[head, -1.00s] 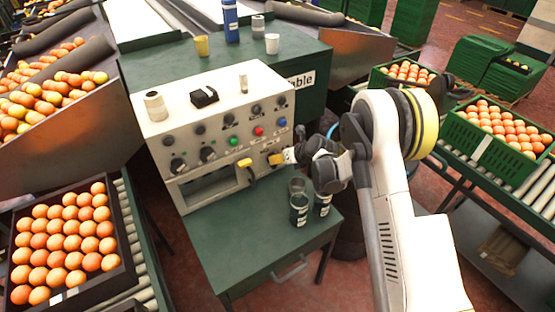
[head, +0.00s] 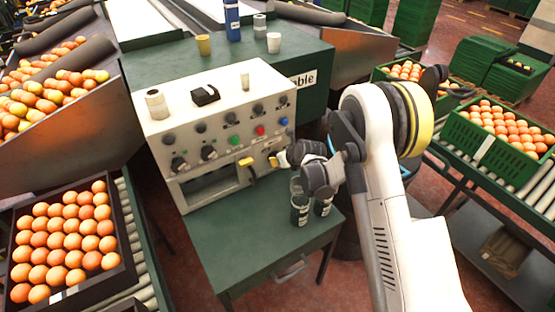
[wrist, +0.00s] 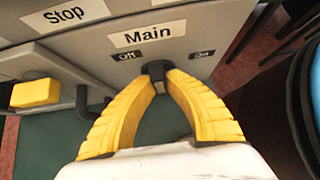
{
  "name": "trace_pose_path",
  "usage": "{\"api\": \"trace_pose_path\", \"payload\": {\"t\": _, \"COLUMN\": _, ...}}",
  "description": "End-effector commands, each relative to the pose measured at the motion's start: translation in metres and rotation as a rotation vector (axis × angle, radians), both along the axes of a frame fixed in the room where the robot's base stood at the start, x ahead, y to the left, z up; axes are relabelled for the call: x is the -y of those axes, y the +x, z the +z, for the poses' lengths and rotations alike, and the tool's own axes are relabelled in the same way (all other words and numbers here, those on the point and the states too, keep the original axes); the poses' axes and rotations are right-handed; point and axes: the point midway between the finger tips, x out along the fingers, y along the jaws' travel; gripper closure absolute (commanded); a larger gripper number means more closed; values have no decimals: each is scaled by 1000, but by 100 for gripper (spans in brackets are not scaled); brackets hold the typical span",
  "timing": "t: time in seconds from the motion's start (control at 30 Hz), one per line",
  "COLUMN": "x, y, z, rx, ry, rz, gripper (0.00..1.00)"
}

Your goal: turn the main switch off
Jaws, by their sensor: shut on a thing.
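The main switch (wrist: 156,71) is a small dark knob on the light control panel (head: 215,105). In the wrist view it sits under the "Main" label (wrist: 147,35), with "Off" (wrist: 126,56) to its left and "On" (wrist: 202,54) to its right. The yellow fingertips of my gripper (wrist: 157,76) are closed on it, one on each side. Which way the knob points is hard to tell. In the head view my gripper (head: 275,161) is at the panel's lower right and hides the switch.
A yellow button (wrist: 36,92) sits left of my gripper, below the "Stop" label (wrist: 66,15). A black cable hook (wrist: 88,103) hangs beside the left finger.

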Motion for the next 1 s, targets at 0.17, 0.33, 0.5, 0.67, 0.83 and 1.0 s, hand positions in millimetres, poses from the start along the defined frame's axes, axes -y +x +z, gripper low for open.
{"api": "trace_pose_path", "payload": {"t": 0.17, "x": 0, "y": 0, "z": 0, "rx": -1, "ry": 0, "rz": 1, "gripper": 62}}
{"api": "trace_pose_path", "payload": {"t": 0.33, "x": 0, "y": 0, "z": 0, "rx": 0, "ry": 1, "rz": 1, "gripper": 62}}
{"api": "trace_pose_path", "payload": {"t": 0.5, "x": 2, "y": -3, "z": 4, "rx": 0, "ry": 1, "rz": -1, "gripper": 62}}
{"api": "trace_pose_path", "payload": {"t": 0.67, "x": 13, "y": -20, "z": 23, "rx": -1, "ry": 1, "rz": -1, "gripper": 62}}
{"api": "trace_pose_path", "payload": {"t": 0.83, "x": 28, "y": -43, "z": 51, "rx": -1, "ry": 1, "rz": -1, "gripper": 62}}
{"api": "trace_pose_path", "payload": {"t": 1.0, "x": 40, "y": -61, "z": 73, "rx": 0, "ry": 0, "rz": 0, "gripper": 62}}
